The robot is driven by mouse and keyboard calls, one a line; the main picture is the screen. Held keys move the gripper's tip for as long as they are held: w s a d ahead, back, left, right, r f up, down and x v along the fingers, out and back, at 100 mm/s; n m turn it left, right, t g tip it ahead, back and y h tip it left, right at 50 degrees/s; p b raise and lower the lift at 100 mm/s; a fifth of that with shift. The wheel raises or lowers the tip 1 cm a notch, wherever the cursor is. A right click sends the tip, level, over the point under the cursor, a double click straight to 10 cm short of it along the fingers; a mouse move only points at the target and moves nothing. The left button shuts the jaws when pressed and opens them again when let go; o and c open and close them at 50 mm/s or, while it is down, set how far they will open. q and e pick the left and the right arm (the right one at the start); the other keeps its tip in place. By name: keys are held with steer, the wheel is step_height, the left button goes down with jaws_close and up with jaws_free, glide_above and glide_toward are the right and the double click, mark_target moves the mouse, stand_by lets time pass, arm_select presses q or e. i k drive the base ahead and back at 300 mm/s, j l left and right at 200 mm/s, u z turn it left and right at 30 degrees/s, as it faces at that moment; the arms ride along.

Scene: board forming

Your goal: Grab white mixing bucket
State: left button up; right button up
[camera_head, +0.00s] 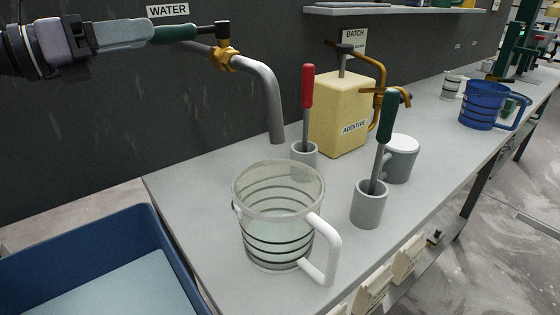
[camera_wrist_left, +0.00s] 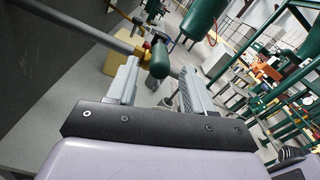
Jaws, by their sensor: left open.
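The mixing bucket with the white handle (camera_head: 278,222) stands upright on the grey counter under the spout of the water tap (camera_head: 262,85). Its wall is clear with dark rings, and its white handle points to the front right. I cannot tell whether it holds water. My left gripper (camera_head: 152,36) is open at the tap's green lever (camera_head: 176,33), up and left of the bucket and well away from it. In the left wrist view the green lever (camera_wrist_left: 160,62) shows between the open fingers. My right gripper is not in view.
On the counter (camera_head: 210,240) stand a cup with a red-handled tool (camera_head: 307,88), a cup with a green-handled tool (camera_head: 389,118), a lidded grey mug (camera_head: 402,160) and a yellow additive box (camera_head: 340,110). A blue bucket (camera_head: 484,107) is farther right. A blue bin (camera_head: 85,245) is at left.

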mark_target(278, 202)
steer(key=k, duration=1.5)
